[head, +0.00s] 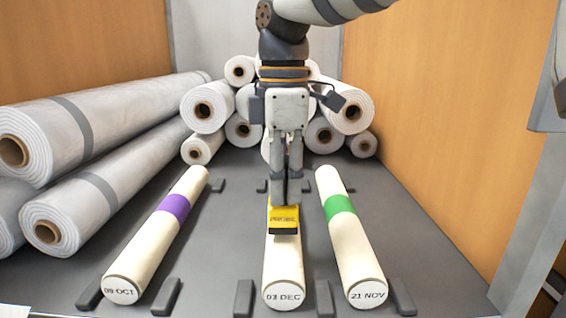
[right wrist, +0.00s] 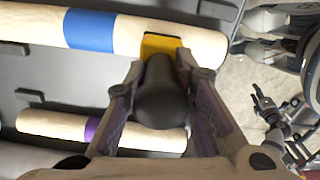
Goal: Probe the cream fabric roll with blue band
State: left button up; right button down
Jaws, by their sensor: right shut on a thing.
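The cream fabric roll with the blue band (right wrist: 90,32) is the middle of three cream rolls. In the head view its near part (head: 284,268) shows, with end label "03 DEC"; its band is hidden there behind my gripper and the probe. My right gripper (head: 286,188) points down above this roll, shut on the dark handle (right wrist: 160,95) of a yellow probe (head: 284,219). The yellow probe head also shows in the right wrist view (right wrist: 160,44), against the cream surface beside the blue band. It looks in contact, but I cannot be sure. My left gripper seems to show small (right wrist: 265,108) at right.
A purple-banded roll (head: 158,233) lies to the left and a green-banded roll (head: 350,240) to the right, on a grey bed (head: 215,270) with dark stops. Large grey rolls (head: 100,117) line the left; several white rolls are stacked behind. An orange wall (head: 430,110) bounds the right.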

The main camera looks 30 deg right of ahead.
jog(key=shift+f, duration=0.75)
dwell(1.4)
jog(key=shift+r, duration=0.1)
jog(key=shift+r, duration=3.45)
